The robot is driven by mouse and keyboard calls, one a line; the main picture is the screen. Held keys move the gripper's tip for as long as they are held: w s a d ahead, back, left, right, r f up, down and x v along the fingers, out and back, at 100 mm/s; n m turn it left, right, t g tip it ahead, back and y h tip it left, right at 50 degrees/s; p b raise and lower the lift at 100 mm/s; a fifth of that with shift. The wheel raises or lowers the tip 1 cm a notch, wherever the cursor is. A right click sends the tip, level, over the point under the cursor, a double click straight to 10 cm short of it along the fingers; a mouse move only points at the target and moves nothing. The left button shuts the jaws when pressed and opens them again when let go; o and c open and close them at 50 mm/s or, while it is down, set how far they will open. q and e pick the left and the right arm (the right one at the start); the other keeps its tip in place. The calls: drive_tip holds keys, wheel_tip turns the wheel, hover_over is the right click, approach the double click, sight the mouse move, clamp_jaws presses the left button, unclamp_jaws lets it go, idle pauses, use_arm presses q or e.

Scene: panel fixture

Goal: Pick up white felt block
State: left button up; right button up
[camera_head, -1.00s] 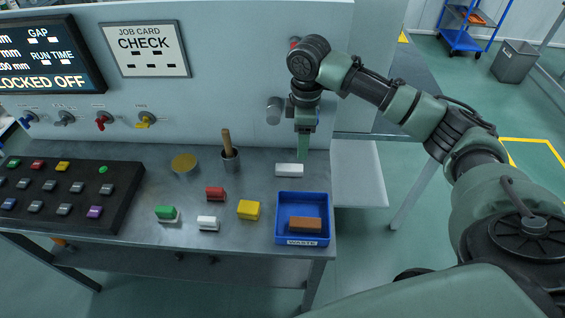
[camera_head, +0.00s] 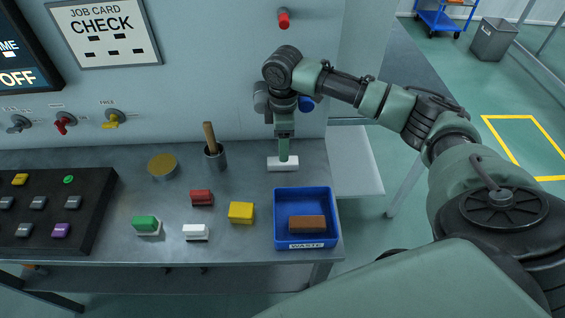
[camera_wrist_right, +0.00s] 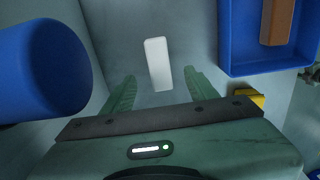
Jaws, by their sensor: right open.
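A plain white block (camera_head: 283,164) lies on the grey bench behind the blue waste tray. A second block (camera_head: 196,232), white on top with a dark base, lies at the front of the bench. I cannot tell from texture which is felt. My right gripper (camera_head: 284,156) points down just above the plain white block, its fingers hiding part of it. In the right wrist view the white block (camera_wrist_right: 158,64) shows ahead of and between the open fingers (camera_wrist_right: 160,88), with nothing gripped. My left gripper is not in view.
The blue waste tray (camera_head: 259,235) holds a brown block (camera_head: 307,224). Yellow (camera_head: 241,212), red (camera_head: 202,198) and green (camera_head: 146,223) blocks lie left of it. A cup (camera_head: 216,162) with a wooden handle stands nearby. A blue cylinder (camera_wrist_right: 40,70) is close in the wrist view.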

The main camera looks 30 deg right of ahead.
sight(274, 164)
drive_tip(key=shift+w+f, duration=0.1)
drive_tip(key=shift+f, duration=3.5)
clamp_jaws()
